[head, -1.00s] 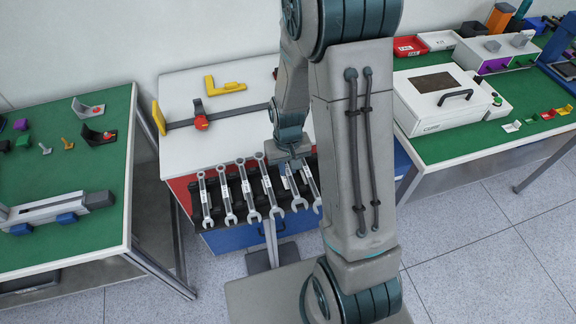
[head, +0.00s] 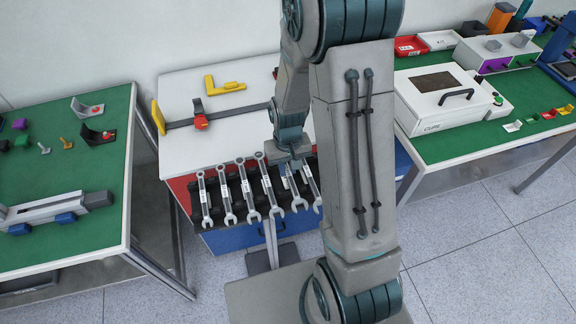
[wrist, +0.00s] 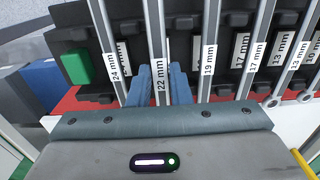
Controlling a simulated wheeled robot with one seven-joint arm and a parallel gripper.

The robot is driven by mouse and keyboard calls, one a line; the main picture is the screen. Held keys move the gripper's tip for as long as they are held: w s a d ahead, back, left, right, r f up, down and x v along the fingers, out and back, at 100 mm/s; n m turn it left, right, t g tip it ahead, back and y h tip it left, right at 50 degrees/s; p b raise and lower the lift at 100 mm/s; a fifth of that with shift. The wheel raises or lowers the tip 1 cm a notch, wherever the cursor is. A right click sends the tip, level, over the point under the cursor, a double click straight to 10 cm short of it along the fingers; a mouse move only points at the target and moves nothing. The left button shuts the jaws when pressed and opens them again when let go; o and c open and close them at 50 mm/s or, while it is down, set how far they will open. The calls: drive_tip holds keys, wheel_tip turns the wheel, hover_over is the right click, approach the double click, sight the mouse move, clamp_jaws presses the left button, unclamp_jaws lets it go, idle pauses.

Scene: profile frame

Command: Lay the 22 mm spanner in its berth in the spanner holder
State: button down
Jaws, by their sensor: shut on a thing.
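The 22 mm spanner (wrist: 160,86), a steel bar with a white label, stands between the two blue fingers of my gripper (wrist: 159,72), which is shut on its shank. In the head view the gripper (head: 290,162) is over the right part of the row, partly hidden by my arm, and the held spanner's open jaw (head: 298,203) hangs over the holder's front. The black spanner holder (wrist: 72,40) is beneath it; it also shows in the head view (head: 213,190). The spanner lines up with a berth between the 24 mm and 19 mm spanners. I cannot tell whether it rests fully in it.
The 24 mm spanner (wrist: 112,60) and 19 mm spanner (wrist: 208,60) lie close on either side of my fingers. Several other spanners fill the row. A clamp (head: 200,120) and yellow square (head: 224,86) lie behind on the white top. A green block (wrist: 78,67) sits at the holder's end.

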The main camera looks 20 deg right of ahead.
drive_tip(key=shift+f+b, duration=1.1)
drive_tip(key=shift+f, duration=0.2)
drive_tip(key=c, duration=1.3)
unclamp_jaws()
drive_tip(key=shift+o, duration=0.2)
wheel_tip(320, 180, up, 14)
drive_tip(key=s+r+t, duration=0.3)
drive_tip(key=s+r, duration=0.4)
drive_tip(key=s, duration=0.6)
drive_tip(key=shift+s+r, duration=0.25)
drive_tip(key=shift+r, duration=0.1)
